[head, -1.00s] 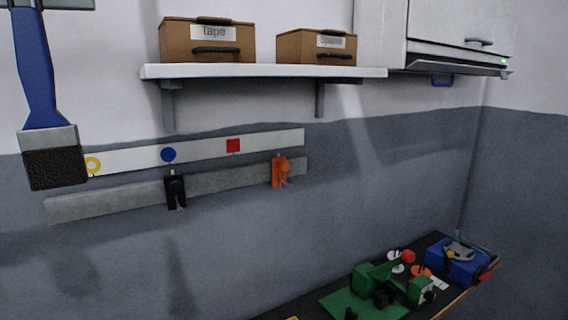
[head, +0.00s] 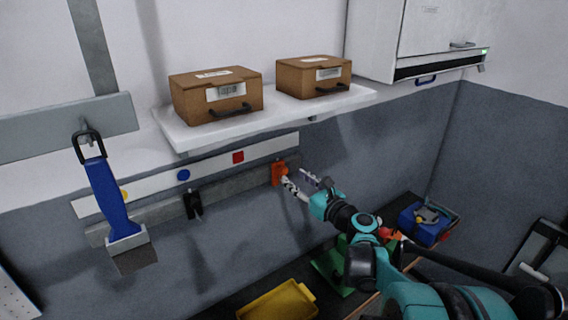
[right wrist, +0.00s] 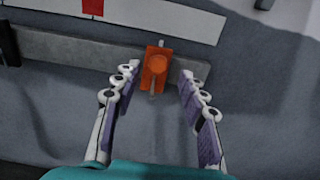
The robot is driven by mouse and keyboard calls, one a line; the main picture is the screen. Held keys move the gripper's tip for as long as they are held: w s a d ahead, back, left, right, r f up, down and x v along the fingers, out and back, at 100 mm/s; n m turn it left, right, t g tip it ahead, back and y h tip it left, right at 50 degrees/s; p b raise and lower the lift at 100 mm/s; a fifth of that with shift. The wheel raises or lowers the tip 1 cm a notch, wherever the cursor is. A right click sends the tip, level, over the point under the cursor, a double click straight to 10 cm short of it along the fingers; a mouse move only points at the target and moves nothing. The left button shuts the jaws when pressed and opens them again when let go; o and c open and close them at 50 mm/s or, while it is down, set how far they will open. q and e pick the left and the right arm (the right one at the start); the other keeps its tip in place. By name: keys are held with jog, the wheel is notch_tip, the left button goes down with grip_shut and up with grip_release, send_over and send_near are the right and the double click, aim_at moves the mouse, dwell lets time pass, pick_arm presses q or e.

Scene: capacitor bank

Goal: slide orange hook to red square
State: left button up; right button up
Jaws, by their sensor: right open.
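The orange hook (head: 278,173) sits on the grey rail (head: 226,187), to the right of and below the red square (head: 238,157) on the white strip. In the right wrist view the orange hook (right wrist: 156,68) lies between and just beyond the fingertips, with the red square (right wrist: 92,7) at the top left edge. My right gripper (head: 300,182) is open at the hook; in the right wrist view the gripper (right wrist: 160,82) has its fingers spread on both sides, apart from it. My left gripper is not in view.
A black hook (head: 193,205) sits on the rail to the left, below a blue circle (head: 183,175). A shelf (head: 345,104) with two brown boxes is above. A yellow tray (head: 280,302) is below.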

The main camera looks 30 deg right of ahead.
aim_at(285, 171)
jog(key=w, duration=0.6)
jog(key=shift+w+a+p, duration=0.35)
jog(key=shift+f, duration=0.1)
jog(key=shift+c, duration=0.3)
